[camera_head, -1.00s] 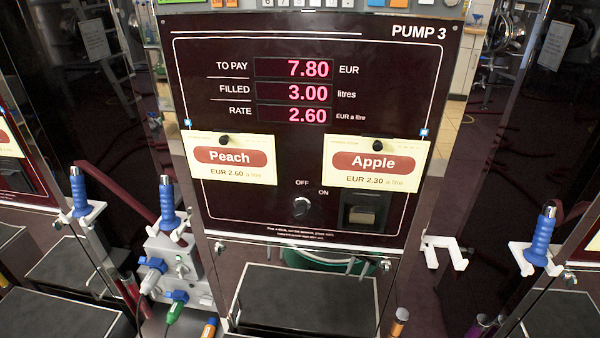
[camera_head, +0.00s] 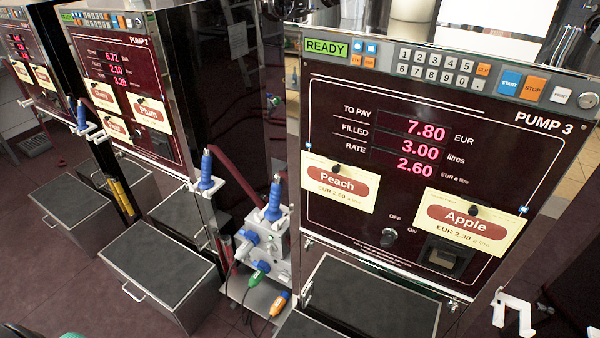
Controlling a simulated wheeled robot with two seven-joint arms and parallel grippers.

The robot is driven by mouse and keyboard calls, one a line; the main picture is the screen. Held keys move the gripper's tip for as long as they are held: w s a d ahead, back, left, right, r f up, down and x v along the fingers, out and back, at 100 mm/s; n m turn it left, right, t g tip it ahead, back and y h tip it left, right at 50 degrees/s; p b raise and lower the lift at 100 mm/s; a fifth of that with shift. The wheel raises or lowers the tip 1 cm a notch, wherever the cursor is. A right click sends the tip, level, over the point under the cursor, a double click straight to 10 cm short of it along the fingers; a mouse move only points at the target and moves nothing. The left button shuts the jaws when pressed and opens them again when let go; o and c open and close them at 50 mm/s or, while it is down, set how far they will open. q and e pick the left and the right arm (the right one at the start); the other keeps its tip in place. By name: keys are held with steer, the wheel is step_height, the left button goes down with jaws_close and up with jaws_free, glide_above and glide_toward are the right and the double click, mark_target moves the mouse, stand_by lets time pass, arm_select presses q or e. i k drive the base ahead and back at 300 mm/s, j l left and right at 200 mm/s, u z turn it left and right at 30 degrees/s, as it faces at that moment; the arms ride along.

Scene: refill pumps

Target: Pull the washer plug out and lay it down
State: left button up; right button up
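A pale grey socket box (camera_head: 281,226) stands in the gap between two pumps. A blue plug (camera_head: 248,237) sits at its front left side. A green plug (camera_head: 258,273) is just below, with a dark cable hanging from it. An orange-ended piece (camera_head: 279,301) is lower, on the pale base. I cannot read any label, so I cannot tell which one is the washer plug.
Pump 3 (camera_head: 340,120) stands close at the right, and Pump 2 (camera_head: 122,70) is further left. Blue nozzles (camera_head: 206,172) hang in white holders on the pump sides. Dark-topped step boxes (camera_head: 157,262) stand on the floor. Some floor at the lower left is clear.

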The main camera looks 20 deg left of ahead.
mark_target(259, 275)
steer(key=u, duration=1.05)
